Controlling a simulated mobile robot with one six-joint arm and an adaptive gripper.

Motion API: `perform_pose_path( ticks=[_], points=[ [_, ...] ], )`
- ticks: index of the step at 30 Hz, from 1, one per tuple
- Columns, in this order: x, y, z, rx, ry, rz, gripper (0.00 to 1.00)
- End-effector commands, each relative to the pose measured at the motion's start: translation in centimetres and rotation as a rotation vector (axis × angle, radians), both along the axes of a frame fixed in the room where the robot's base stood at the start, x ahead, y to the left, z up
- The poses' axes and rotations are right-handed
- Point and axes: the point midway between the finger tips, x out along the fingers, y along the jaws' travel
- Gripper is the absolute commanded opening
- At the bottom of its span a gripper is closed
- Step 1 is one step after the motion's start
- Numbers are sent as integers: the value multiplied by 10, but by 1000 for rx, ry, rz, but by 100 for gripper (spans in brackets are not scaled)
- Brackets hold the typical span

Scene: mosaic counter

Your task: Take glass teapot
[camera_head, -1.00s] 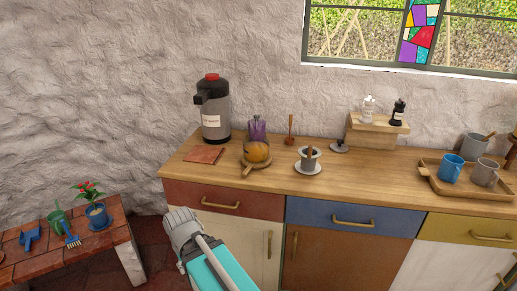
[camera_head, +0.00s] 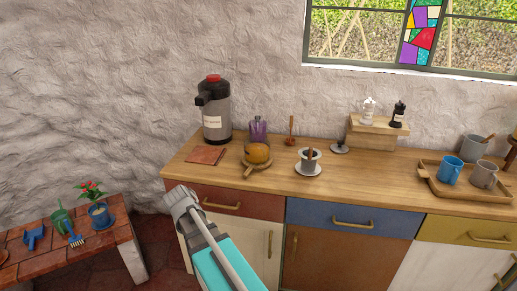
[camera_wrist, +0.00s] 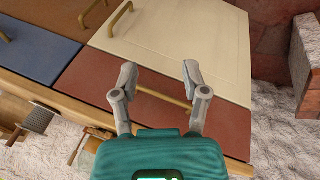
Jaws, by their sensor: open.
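What looks like the glass teapot (camera_head: 257,153), clear with a rounded amber body, stands on a round wooden board with a handle (camera_head: 249,170) on the counter's left part. A purple bottle-like thing (camera_head: 259,130) is right behind it, so its outline is hard to tell. My gripper (camera_head: 180,196) is in front of the counter's left end, left of and nearer than the teapot, touching nothing that I can see. In the wrist view my gripper (camera_wrist: 158,80) shows two spread fingers with nothing between them, over the red drawer front. I cannot make out the teapot there.
A grey dispenser with a red top (camera_head: 213,108) stands behind a brown flat tile (camera_head: 206,155), left of the teapot. A white cup on a saucer (camera_head: 308,169) is to its right. A wooden tray (camera_head: 470,189) with mugs is far right. The counter's front edge (camera_head: 330,199) is clear.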

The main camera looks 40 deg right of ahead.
Motion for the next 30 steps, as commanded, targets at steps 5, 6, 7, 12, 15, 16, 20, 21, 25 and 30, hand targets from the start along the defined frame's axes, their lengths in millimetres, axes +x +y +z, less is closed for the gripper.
perform_pose_path(
  ticks=[5, 6, 7, 12, 15, 16, 20, 21, 25, 30],
  points=[
    [41, -61, 35, -214, -121, -278, 58],
    [48, -74, 43, -263, -155, -336, 58],
    [53, -84, 49, -300, -182, -379, 58],
    [81, -136, 87, -500, -355, -598, 58],
    [94, -162, 108, -602, -461, -699, 58],
    [97, -168, 113, -628, -490, -724, 58],
    [108, -190, 133, -719, -600, -804, 58],
    [110, -194, 138, -737, -625, -821, 58],
    [113, -203, 146, -776, -677, -852, 58],
    [113, -205, 147, -785, -691, -860, 58]
  ],
)
